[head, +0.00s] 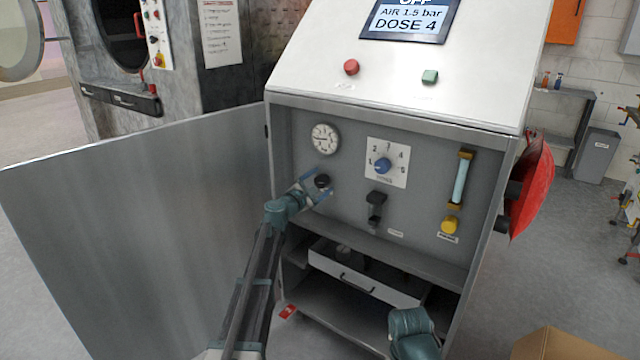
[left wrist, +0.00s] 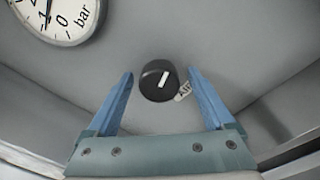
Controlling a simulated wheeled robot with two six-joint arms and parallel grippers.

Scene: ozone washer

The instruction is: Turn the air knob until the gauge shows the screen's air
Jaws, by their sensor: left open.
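The black air knob (head: 322,181) sits on the grey panel inside the open cabinet, below the round gauge (head: 325,138). In the left wrist view the knob (left wrist: 158,80) has a white mark, with a tag reading "AIR" beside it. My left gripper (head: 316,187) is open in front of the panel. In the left wrist view its blue fingers (left wrist: 160,75) stand on either side of the knob, with gaps to it. The gauge (left wrist: 62,15) is cut off there, and I cannot read its needle exactly. The screen (head: 410,18) reads "AIR 1.5 bar" and "DOSE 4".
A blue dose dial (head: 382,166), a black valve handle (head: 376,205) and a yellow knob (head: 450,224) lie right of the air knob. The open door (head: 130,240) spans the left. A drawer (head: 365,275) sits below. Part of my right arm shows at the bottom.

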